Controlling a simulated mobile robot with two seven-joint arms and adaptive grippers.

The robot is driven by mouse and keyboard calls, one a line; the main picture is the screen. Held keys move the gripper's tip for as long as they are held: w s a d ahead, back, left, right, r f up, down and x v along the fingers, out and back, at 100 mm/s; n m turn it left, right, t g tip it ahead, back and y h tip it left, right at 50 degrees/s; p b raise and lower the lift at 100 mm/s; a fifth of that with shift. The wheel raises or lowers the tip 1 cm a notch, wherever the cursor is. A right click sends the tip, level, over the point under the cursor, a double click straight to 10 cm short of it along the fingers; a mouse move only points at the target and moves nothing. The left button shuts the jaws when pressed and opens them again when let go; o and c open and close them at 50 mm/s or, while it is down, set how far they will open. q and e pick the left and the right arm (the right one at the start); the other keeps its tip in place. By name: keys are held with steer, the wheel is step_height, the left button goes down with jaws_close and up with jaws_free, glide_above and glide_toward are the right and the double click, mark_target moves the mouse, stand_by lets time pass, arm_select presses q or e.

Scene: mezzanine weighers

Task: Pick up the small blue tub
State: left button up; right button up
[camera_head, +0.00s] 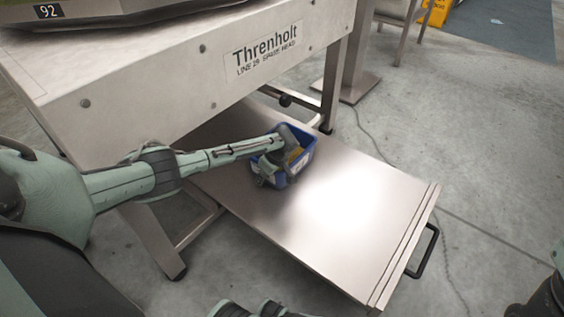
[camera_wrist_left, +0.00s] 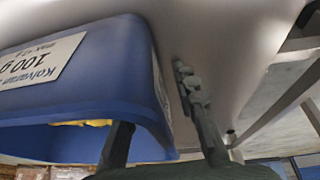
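The small blue tub (camera_head: 306,156) stands on a pulled-out metal shelf, near the weigher's front legs. It has white labels and something yellow inside. In the left wrist view the tub (camera_wrist_left: 75,85) fills the left side, with its label upside down. My left gripper (camera_head: 271,163) is at the tub's near left side. In the wrist view my left gripper (camera_wrist_left: 158,115) straddles one tub wall, with one finger inside the rim and one outside. The fingers are apart, with a gap showing beside the outer finger. The inner fingertip is hidden.
The metal shelf (camera_head: 350,215) is otherwise bare, with a black handle (camera_head: 424,252) at its outer end. The weigher's metal frame (camera_head: 200,75), marked Threnholt, stands above and behind my left arm. A cable lies on the concrete floor. A yellow object (camera_head: 437,10) is far back.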

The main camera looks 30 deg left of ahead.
arm_select(q)
jaws_close()
steer(key=shift+r, duration=0.15)
stand_by(0.4)
